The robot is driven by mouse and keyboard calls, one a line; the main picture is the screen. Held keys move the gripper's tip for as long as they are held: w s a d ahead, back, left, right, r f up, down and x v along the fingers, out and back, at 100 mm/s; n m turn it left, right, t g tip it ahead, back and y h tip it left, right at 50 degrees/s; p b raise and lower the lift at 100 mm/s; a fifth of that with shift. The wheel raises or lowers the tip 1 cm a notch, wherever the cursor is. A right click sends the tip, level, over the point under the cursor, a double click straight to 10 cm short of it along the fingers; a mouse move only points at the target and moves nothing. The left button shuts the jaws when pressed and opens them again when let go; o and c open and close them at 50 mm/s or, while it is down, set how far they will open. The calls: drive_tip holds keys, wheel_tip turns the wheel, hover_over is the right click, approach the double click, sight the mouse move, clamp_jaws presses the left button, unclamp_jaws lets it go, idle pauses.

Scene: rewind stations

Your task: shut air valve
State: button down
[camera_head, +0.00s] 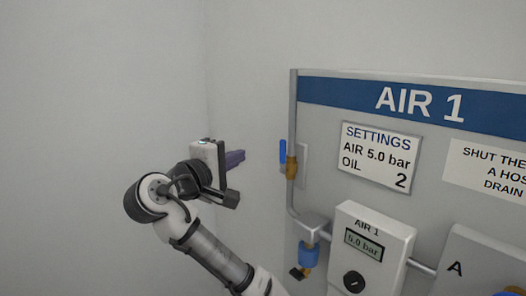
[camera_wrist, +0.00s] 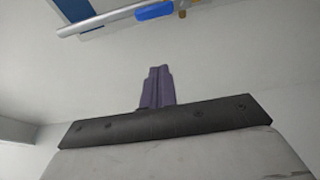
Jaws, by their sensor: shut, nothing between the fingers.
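The air valve is a brass body (camera_head: 291,168) on the grey vertical pipe at the left edge of the AIR 1 panel. Its blue lever handle (camera_head: 283,152) points up, in line with the pipe. My gripper (camera_head: 238,158) is to the left of the valve, shut and empty, with its purple fingers together and a clear gap to the handle. In the wrist view the closed fingers (camera_wrist: 158,86) stand in the middle, and the blue handle (camera_wrist: 154,11) shows at the top edge, apart from them. The brass body is only partly in that view.
The AIR 1 panel (camera_head: 345,101) carries a settings sign (camera_head: 380,156) reading 5.0 bar and oil 2. Below are a gauge box (camera_head: 371,247) showing 5.0 bar and a blue-bowled unit (camera_head: 308,255) on the pipe. Free space lies left of the panel, before the bare wall.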

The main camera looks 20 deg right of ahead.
sight(283, 157)
drive_tip(key=w+d+p, duration=0.2)
drive_tip(key=d+p, duration=0.3)
drive_tip(key=d, duration=0.4)
drive_tip(key=shift+w, duration=0.3)
